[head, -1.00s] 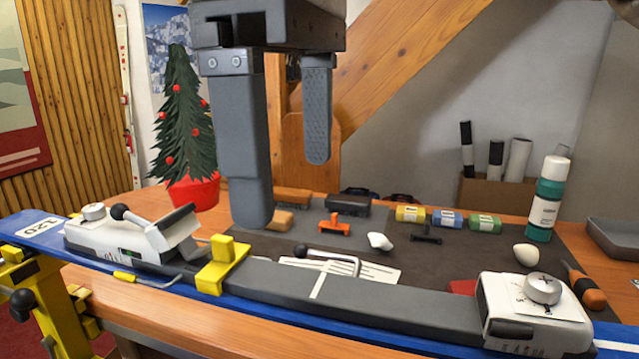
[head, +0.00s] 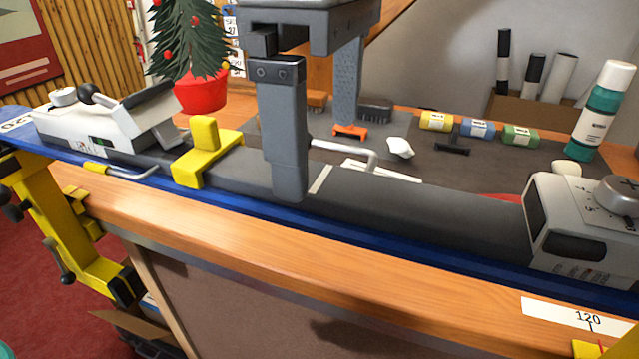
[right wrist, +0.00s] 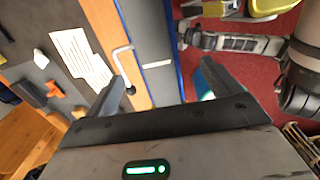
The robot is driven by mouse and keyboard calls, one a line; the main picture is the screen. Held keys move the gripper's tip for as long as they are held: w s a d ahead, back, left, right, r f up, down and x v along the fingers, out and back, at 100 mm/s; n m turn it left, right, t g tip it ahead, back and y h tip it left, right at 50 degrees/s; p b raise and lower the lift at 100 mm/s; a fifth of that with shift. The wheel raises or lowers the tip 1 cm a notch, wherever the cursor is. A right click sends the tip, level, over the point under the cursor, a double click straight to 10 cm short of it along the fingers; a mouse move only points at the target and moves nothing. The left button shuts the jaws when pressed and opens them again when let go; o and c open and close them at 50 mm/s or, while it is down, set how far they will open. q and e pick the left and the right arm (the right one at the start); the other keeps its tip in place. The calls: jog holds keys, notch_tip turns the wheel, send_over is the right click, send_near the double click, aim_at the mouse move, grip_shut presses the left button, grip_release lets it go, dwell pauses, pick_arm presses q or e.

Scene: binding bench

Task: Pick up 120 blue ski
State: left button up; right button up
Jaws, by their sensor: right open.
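The blue ski (head: 255,207) lies along the bench front, with a dark grey top, blue side and "120" at its left end. White bindings sit on it at left (head: 95,125) and right (head: 585,230). My right gripper (head: 318,161) is open over the ski's middle, just right of the yellow clamp (head: 208,152). Its near finger hides part of the ski; contact cannot be told. In the right wrist view the ski (right wrist: 151,40) runs between the spread fingers of the gripper (right wrist: 166,88), which hold nothing.
A bent metal rod (head: 345,150) and a white card (head: 385,172) lie close behind the ski. Small coloured blocks, a green bottle (head: 600,112) and a potted tree (head: 203,92) stand farther back. A "120" label (head: 575,315) is on the bench front.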

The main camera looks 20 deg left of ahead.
aim_at(320, 178)
jog(key=f, duration=0.4)
jog(key=shift+w+a+f, duration=0.25)
jog(key=shift+w+f, duration=0.05)
jog(key=shift+f, duration=0.25)
pick_arm(q)
jog(key=shift+w+r, duration=0.15)
jog(key=shift+r, duration=0.15)
pick_arm(e)
jog(key=shift+f, duration=0.25)
jog(key=shift+r, duration=0.1)
grip_shut()
